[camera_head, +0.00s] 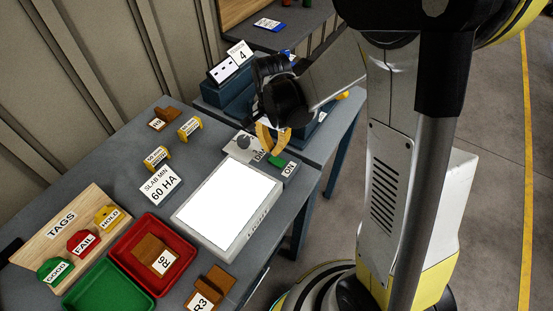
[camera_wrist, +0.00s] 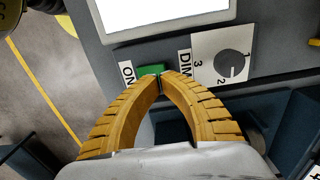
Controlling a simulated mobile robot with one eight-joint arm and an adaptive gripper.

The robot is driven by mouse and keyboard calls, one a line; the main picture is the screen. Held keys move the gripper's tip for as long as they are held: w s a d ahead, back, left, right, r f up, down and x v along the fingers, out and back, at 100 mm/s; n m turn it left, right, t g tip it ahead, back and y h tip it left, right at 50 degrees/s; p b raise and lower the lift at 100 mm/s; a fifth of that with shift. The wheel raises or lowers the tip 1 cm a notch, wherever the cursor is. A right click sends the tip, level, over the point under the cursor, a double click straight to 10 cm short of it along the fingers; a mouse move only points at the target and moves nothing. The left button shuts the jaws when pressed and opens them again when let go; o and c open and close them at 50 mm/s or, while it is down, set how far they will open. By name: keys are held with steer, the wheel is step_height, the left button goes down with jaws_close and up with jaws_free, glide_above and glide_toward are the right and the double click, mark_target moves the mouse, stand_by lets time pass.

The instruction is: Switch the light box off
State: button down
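The light box (camera_head: 258,231) lies on the grey table with a bright white panel that looks lit. Its green switch (camera_head: 276,161) sits beside a label reading ON, just behind the box. In the wrist view the green switch (camera_wrist: 151,69) is right in front of my fingertips, with the ON label (camera_wrist: 127,73) to its left. My gripper (camera_wrist: 160,80) has its yellow fingers brought together at the tips, with nothing seen between them. The tips appear at or very near the switch; I cannot tell whether they touch. In the head view my gripper (camera_head: 273,150) points down over the switch.
A dial plate (camera_wrist: 222,56) marked DIM stands right beside the switch. A red tray (camera_head: 127,266) holds a brown R6 block, and a green tray (camera_head: 98,290) lies beside it. A tags board (camera_head: 40,250), small blocks and a 60 HA sign (camera_head: 160,185) share the table.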

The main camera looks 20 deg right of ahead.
mark_target(273, 158)
steer(key=shift+f+b, duration=1.55)
steer(key=shift+f, duration=0.25)
stand_by(0.9)
steer(key=shift+r+p, duration=2.55)
steer(key=shift+r, duration=1)
steer(key=shift+s+r, duration=0.15)
steer(key=shift+r, duration=0.2)
steer(key=s+r+n+t+b, duration=0.3)
steer(key=s+r+n+t, duration=0.4)
steer(key=s+r+n, duration=0.3)
steer(key=shift+s+r+n+b, duration=0.3)
steer(key=shift+s+n+b, duration=0.1)
steer(key=shift+s, duration=0.8)
